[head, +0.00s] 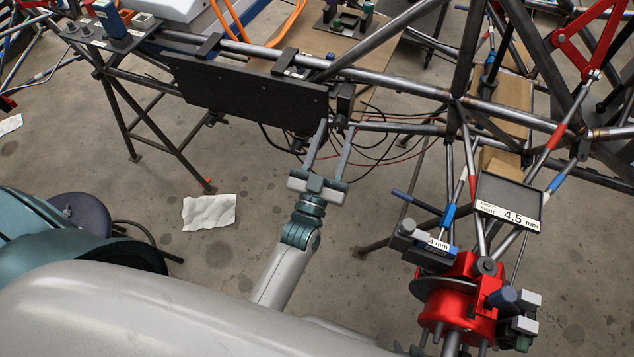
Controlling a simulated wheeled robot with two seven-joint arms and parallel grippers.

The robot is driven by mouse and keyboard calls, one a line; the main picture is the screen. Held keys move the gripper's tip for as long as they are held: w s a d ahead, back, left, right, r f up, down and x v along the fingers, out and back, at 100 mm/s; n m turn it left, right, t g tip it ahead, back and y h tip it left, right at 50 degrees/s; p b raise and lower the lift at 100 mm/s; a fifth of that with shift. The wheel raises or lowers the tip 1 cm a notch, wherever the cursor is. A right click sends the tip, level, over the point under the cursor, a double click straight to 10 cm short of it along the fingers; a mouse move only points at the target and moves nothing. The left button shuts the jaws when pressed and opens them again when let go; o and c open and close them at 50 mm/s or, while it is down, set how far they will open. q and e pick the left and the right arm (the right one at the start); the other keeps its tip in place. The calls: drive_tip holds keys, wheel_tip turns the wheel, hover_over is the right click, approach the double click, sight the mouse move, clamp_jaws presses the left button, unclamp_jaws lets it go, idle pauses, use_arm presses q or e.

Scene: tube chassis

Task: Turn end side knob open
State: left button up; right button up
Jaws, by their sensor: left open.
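My left gripper (336,127) reaches up from the bottom of the head view, its two long fingers spread apart. Nothing shows between the fingers. Its fingertips are at the right end of a black panel (235,90) on the tube chassis (400,102). A small dark block (345,97) sits at that end, just above the fingertips. I cannot tell whether the fingertips touch it, and no knob is clearly distinguishable there. My right gripper is not in view.
Dark cables (375,150) hang behind and right of the fingers. A red hub (462,300) with a black tray (507,202) labelled 4.5 mm above it stands lower right. White paper (209,211) lies on the concrete floor, which is mostly open left of my arm.

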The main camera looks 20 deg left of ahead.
use_arm(q)
drive_tip(key=b+v, duration=0.3)
drive_tip(key=v, duration=1.3)
use_arm(e)
drive_tip(key=shift+s+d+f+g+h, duration=0.2)
drive_tip(key=shift+s+d+g+h, duration=0.1)
drive_tip(key=shift+s+d+g, duration=0.95)
use_arm(q)
drive_tip(key=shift+s+f, duration=0.15)
use_arm(e)
drive_tip(key=shift+d+t, duration=0.1)
drive_tip(key=shift+t, duration=0.15)
